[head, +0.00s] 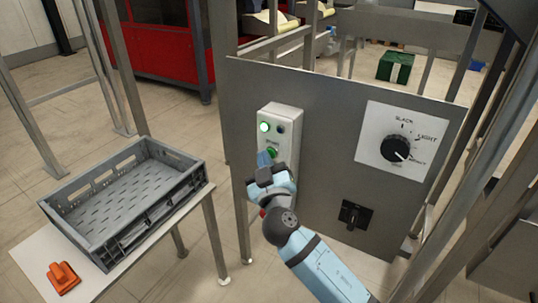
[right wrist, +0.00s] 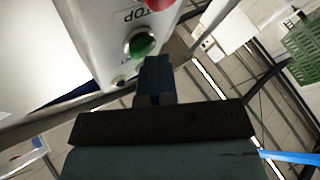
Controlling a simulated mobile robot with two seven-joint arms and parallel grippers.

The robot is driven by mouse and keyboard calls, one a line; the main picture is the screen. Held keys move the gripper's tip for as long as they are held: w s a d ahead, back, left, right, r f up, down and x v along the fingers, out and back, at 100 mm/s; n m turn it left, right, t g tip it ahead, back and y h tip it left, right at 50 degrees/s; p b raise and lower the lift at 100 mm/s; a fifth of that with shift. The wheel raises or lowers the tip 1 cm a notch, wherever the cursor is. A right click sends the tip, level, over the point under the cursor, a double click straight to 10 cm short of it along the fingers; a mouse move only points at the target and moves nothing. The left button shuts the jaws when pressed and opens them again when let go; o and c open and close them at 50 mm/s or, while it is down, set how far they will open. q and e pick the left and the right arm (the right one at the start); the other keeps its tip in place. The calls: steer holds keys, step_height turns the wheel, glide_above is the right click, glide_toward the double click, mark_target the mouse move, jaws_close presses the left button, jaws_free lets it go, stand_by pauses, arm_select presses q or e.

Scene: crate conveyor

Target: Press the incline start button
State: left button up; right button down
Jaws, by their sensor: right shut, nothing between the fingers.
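The white button box (head: 285,117) is mounted on the grey panel. It has a lit green lamp (head: 264,127), a dark lamp (head: 281,128) and a green button (head: 272,152) below a small label. My right gripper (head: 264,158) is shut and empty, with its fingertips close beside the green button. In the right wrist view the green button (right wrist: 141,43) sits just beyond the shut fingers (right wrist: 155,72), and a red button (right wrist: 160,3) lies at the top edge by the word STOP. I cannot tell whether the fingertips touch the green button. My left gripper is out of view.
The grey panel (head: 330,100) also carries a rotary dial (head: 395,148) on a white plate and a black switch (head: 355,214). At left, an empty grey crate (head: 75,180) stands on a table beside an orange object (head: 63,277). Metal posts frame the right side.

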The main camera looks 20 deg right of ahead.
steer(key=shift+s+a+b, duration=0.35)
steer(key=shift+s+a, duration=0.15)
steer(key=shift+a, duration=0.1)
